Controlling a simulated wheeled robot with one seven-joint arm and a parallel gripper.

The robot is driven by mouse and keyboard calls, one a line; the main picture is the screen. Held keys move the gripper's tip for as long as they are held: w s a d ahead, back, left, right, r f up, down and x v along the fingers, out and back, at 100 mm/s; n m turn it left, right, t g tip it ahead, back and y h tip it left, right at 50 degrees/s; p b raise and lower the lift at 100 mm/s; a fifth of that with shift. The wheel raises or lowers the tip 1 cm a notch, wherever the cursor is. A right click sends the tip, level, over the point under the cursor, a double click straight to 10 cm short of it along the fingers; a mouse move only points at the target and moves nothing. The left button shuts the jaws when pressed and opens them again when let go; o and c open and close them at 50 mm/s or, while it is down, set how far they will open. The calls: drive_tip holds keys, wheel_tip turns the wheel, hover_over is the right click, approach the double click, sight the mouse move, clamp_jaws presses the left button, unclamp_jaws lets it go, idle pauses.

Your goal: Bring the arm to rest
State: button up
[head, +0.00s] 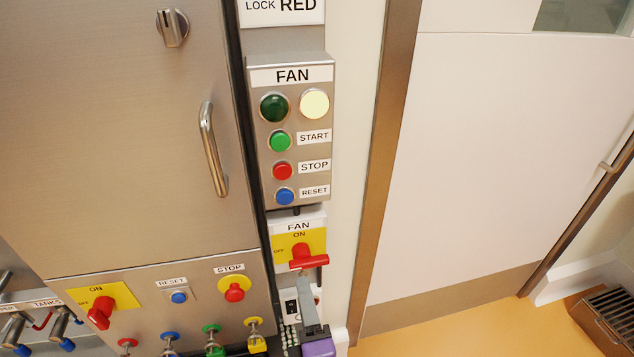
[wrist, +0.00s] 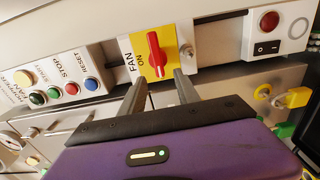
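My gripper (head: 308,278) is at the lower middle of the head view, just below the red handle (head: 309,262) of the yellow fan switch (head: 313,241). In the wrist view my gripper (wrist: 160,78) has its two grey fingers apart with nothing held. The red handle (wrist: 156,53) stands just beyond the fingertips, and I see no contact. The purple gripper body (head: 319,347) shows at the bottom edge.
The fan panel (head: 291,130) has a dark green lamp, a bright pale lamp and START, STOP and RESET buttons. A steel cabinet (head: 110,130) with a bar handle (head: 212,150) stands left. Knobs and valves line the lower edge. Open floor (head: 455,320) lies right, by a pale door.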

drive_tip(key=s+d+m+g+h, duration=0.1)
drive_tip(key=s+d+m, duration=0.6)
drive_tip(key=s, duration=0.3)
drive_tip(key=s+d+r+m+h, duration=0.1)
drive_tip(key=s+d+m+h, duration=0.1)
drive_tip(key=s+d+m, duration=0.5)
drive_tip(key=s+d+m+g+h, duration=0.1)
drive_tip(key=s+d+m, duration=0.6)
drive_tip(key=s, duration=0.8)
drive_tip(key=d+h, duration=0.1)
drive_tip(key=d, duration=0.2)
drive_tip(key=shift+s+r+g, duration=0.2)
drive_tip(key=shift+s+g, duration=0.05)
drive_tip(key=shift+g, duration=0.05)
